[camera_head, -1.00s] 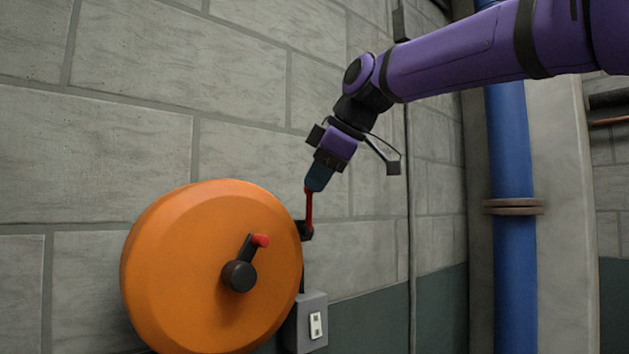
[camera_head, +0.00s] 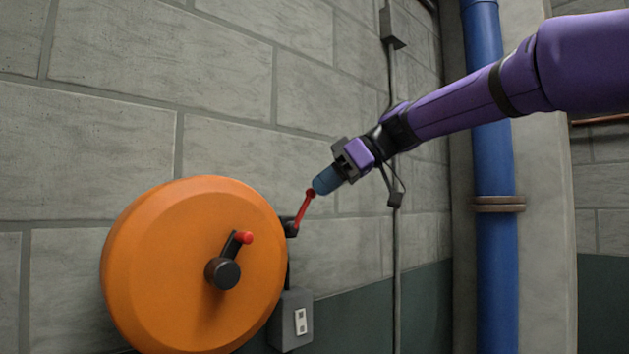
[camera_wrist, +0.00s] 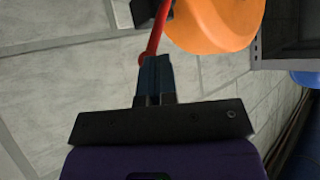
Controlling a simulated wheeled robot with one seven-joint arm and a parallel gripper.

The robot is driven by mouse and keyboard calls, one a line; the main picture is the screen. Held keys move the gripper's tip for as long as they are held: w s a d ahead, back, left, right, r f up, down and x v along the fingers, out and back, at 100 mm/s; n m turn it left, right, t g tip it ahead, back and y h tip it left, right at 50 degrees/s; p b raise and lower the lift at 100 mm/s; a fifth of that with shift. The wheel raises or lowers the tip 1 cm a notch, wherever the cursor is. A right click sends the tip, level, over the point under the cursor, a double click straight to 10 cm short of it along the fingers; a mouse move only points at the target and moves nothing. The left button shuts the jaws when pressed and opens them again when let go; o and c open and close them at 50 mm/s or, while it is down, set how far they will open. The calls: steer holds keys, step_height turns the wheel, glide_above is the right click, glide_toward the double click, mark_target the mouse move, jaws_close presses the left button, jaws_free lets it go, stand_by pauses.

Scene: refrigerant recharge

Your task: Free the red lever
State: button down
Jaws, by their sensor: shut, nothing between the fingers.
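The red lever (camera_head: 304,209) sits on a small black mount (camera_head: 289,227) at the right edge of the orange drum. It leans up and to the right. My gripper (camera_head: 318,187) is shut, with its blue fingertips at the lever's upper end. In the wrist view the shut fingers (camera_wrist: 154,70) reach the lever's rounded end, and the red lever (camera_wrist: 157,35) runs up from there toward the drum. The fingers cover part of that end, and I cannot tell if they touch it.
The large orange drum (camera_head: 150,270) has a black crank with a red knob (camera_head: 245,237). A grey switch box (camera_head: 290,320) is below the lever. A blue pipe (camera_head: 494,260) and a thin conduit (camera_head: 397,270) run up the wall to the right.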

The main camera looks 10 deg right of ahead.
steer(key=shift+w+d+f+m+g+y, duration=0.5)
steer(key=shift+d+f+y, duration=0.3)
steer(key=shift+y, duration=0.3)
steer(key=shift+w+d+f+m+y, duration=0.3)
steer(key=shift+f+m+y, duration=0.25)
steer(key=shift+y, duration=0.25)
steer(key=shift+s+a, duration=0.1)
steer(key=shift+s, duration=0.05)
